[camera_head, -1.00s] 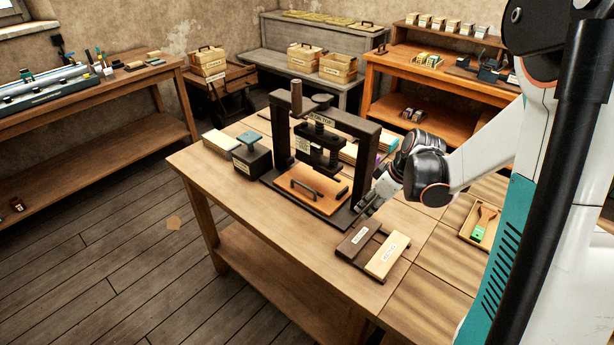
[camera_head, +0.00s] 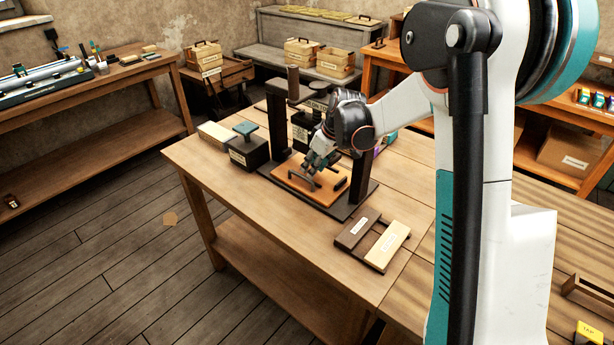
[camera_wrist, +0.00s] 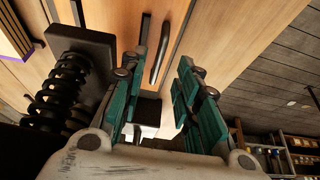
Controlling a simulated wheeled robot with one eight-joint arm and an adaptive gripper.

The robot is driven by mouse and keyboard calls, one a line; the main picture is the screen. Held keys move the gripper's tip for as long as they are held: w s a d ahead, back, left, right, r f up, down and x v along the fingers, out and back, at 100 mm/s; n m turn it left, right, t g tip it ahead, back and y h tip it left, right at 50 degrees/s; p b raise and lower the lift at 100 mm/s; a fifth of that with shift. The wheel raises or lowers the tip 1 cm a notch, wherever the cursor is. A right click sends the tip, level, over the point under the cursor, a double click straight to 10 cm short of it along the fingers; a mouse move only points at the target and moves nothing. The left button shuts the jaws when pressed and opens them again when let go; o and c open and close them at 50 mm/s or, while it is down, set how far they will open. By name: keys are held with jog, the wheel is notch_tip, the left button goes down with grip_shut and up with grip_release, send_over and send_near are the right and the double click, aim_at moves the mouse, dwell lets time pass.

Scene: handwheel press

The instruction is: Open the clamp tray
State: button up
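The clamp tray (camera_head: 322,198) is an orange-brown board lying at the base of the dark handwheel press (camera_head: 364,170). A dark bar handle (camera_head: 302,180) stands on its front part. The handle also shows in the wrist view (camera_wrist: 160,52), beyond and between the teal fingers. My gripper (camera_head: 316,165) points down over the tray, close to the handle. In the wrist view my gripper (camera_wrist: 155,72) is open, with a wide gap between its fingers. The fingers do not appear closed on the handle. My arm hides part of the press frame.
A two-part dark and light wooden piece (camera_head: 372,240) lies in front at the right. The table's front left (camera_head: 240,200) is clear. A black coil spring (camera_wrist: 65,90) is close beside my fingers.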

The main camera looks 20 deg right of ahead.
jog(key=shift+w+a+b+x, duration=0.15)
jog(key=shift+b+x, duration=0.3)
jog(key=shift+x, duration=0.9)
jog(key=shift+w+a+b+x, duration=0.15)
jog(key=shift+b+x, duration=0.25)
jog(key=shift+x, duration=0.95)
jog(key=shift+r, duration=0.15)
grip_shut()
